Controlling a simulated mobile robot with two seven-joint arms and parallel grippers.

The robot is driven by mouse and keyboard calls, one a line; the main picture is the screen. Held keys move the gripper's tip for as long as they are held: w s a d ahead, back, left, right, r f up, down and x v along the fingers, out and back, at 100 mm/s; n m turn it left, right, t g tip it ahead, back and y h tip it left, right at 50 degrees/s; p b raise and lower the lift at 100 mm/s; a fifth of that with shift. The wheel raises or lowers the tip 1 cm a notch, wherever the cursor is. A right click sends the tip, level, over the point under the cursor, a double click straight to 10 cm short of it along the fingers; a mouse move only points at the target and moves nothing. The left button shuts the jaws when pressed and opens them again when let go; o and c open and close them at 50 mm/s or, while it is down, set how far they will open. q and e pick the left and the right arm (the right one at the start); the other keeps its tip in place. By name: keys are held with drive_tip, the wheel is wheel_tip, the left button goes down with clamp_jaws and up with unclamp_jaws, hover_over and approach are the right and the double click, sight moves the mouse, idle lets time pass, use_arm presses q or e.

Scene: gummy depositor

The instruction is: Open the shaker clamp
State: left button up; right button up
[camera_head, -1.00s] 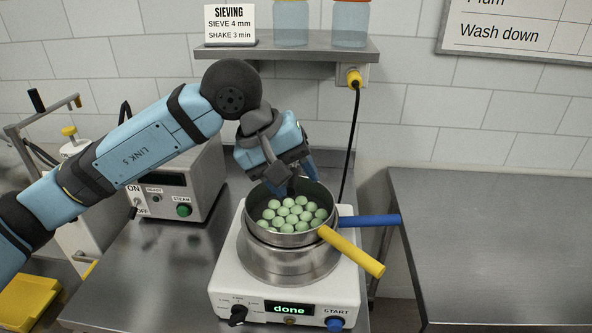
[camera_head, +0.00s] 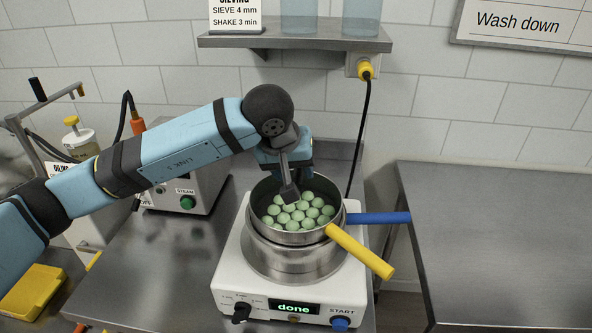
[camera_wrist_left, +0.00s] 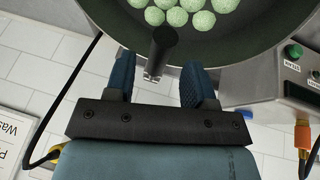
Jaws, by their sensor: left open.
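The shaker (camera_head: 228,270) is a white unit with a "done" display, carrying stacked steel sieve pans (camera_head: 290,262) with green balls in the top one. My left gripper (camera_head: 300,172) is at the back rim of the pans, pointing down; its fingertips are largely hidden in the head view. In the left wrist view the two blue fingers (camera_wrist_left: 158,82) are open, spread either side of a dark cylindrical clamp lever (camera_wrist_left: 163,44) with a metal piece at its lower end. I cannot tell whether a finger touches it.
A yellow handle (camera_head: 360,252) and a blue handle (camera_head: 378,218) stick out to the right of the pans. A steamer box (camera_head: 190,185) stands behind left. A shelf (camera_head: 300,42) hangs above, with a black cable to its right. The right table (camera_head: 500,245) is bare.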

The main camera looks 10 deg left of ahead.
use_arm(q)
drive_tip(key=shift+x, duration=1.05)
clamp_jaws()
drive_tip(key=shift+r, duration=0.1)
drive_tip(key=shift+w+r+g+p, duration=0.25)
drive_tip(key=shift+r+g, duration=0.45)
drive_tip(key=shift+g, duration=0.2)
drive_tip(key=shift+w+r+g+p, duration=0.1)
drive_tip(key=shift+w+r+g, duration=0.15)
drive_tip(key=shift+r+g, duration=0.6)
drive_tip(key=shift+w+r+n+g, duration=0.2)
drive_tip(key=shift+w+r+g, duration=0.25)
drive_tip(key=shift+g, duration=0.45)
drive_tip(key=shift+w+r+n+g, duration=0.2)
drive_tip(key=shift+w+r+g, duration=0.25)
drive_tip(key=shift+g, duration=0.4)
drive_tip(key=shift+s, duration=0.1)
